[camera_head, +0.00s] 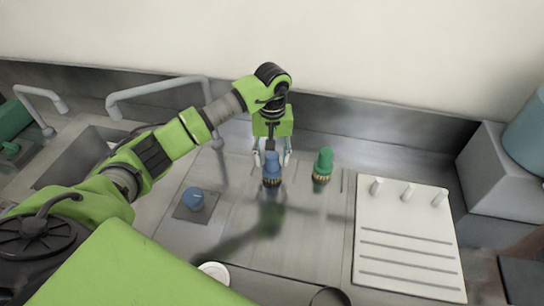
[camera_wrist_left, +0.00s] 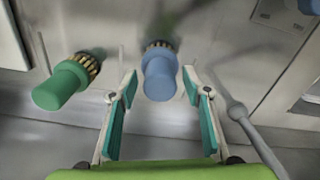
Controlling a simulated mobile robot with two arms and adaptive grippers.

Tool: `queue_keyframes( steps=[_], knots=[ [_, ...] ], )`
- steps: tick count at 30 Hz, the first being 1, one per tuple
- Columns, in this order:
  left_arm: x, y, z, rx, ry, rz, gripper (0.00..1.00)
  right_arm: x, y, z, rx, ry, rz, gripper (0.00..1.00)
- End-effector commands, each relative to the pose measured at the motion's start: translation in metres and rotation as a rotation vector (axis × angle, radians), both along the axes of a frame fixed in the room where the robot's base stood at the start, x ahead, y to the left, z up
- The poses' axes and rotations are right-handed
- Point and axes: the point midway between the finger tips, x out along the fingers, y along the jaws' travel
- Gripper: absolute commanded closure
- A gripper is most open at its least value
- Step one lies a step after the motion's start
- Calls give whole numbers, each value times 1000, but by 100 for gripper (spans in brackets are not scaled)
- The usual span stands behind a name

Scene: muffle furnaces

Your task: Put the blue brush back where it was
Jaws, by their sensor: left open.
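The blue brush (camera_head: 272,170) stands upright, bristles down, on the steel worktop; its handle also shows in the left wrist view (camera_wrist_left: 159,78). My left gripper (camera_head: 272,160) is over it with the fingers pointing down. In the left wrist view my left gripper (camera_wrist_left: 161,82) is open, one finger on each side of the blue handle, with a gap to both. A green brush (camera_head: 323,164) stands upright just to the right; it also shows in the left wrist view (camera_wrist_left: 66,82). My right gripper is not in view.
A white board with pegs (camera_head: 408,212) lies to the right, a grey box (camera_head: 497,170) beyond it. A blue knob-like thing (camera_head: 193,198) sits on a dark square plate to the left. A sink (camera_head: 78,158) and a bent tap (camera_head: 160,88) are at the left. The worktop in front is mostly clear.

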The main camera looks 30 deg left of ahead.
Motion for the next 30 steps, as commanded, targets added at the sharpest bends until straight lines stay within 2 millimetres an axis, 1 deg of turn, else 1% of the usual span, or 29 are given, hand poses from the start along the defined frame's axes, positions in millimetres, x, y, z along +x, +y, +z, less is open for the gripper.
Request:
queue_keyframes(
  steps=[2, 5, 8, 12, 18, 21, 24, 30],
  knots=[
    [0, 0, 4, -1, 0, 0, 56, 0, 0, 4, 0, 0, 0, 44],
    [2, 0, 13, 0, -7, -1, 56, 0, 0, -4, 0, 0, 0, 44],
    [2, 1, 32, 2, -7, 0, 56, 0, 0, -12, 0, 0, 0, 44],
    [2, 0, 64, 2, -7, 0, 56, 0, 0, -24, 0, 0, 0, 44],
    [1, 0, 102, 0, -4, 0, 56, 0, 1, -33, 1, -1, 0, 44],
    [0, 0, 113, 1, -2, 0, 56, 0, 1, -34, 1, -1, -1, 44],
    [0, 0, 120, 0, -1, 0, 56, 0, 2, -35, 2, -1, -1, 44],
    [0, -1, 123, 0, 1, 0, 56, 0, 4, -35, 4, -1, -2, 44]
  ],
)
